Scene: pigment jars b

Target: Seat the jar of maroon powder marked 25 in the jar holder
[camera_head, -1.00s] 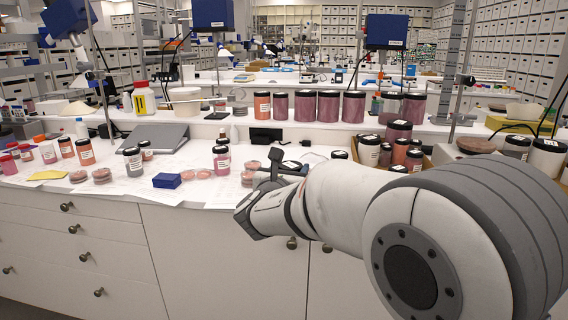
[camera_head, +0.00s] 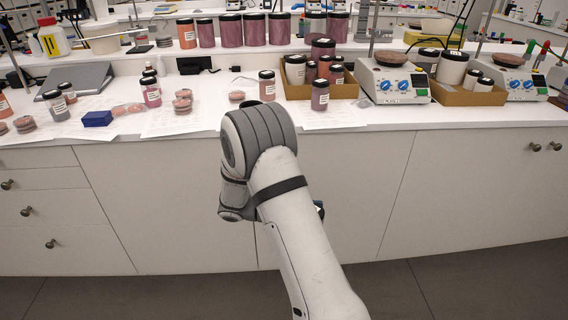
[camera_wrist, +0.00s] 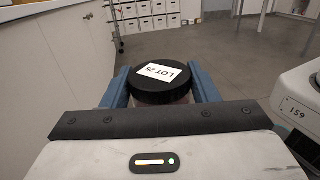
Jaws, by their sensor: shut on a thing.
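In the wrist view my gripper (camera_wrist: 160,72) is shut on a jar with a black lid (camera_wrist: 148,87). A white label on the lid reads LOT 25. The blue fingers stand on either side of the lid, and only a little of the jar's reddish side shows below it. In the head view my arm is folded in front of the bench cabinets and hides the jar; a small dark blue part shows at its right side. I cannot make out the jar holder in either view.
The white bench carries several dark-lidded jars, a cardboard tray (camera_head: 320,91) of jars, a second cardboard tray (camera_head: 470,97), a hotplate (camera_head: 393,82) and a blue box (camera_head: 97,118). White cabinets (camera_wrist: 65,45) rise at left in the wrist view. Grey floor (camera_wrist: 235,55) lies open beyond the jar.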

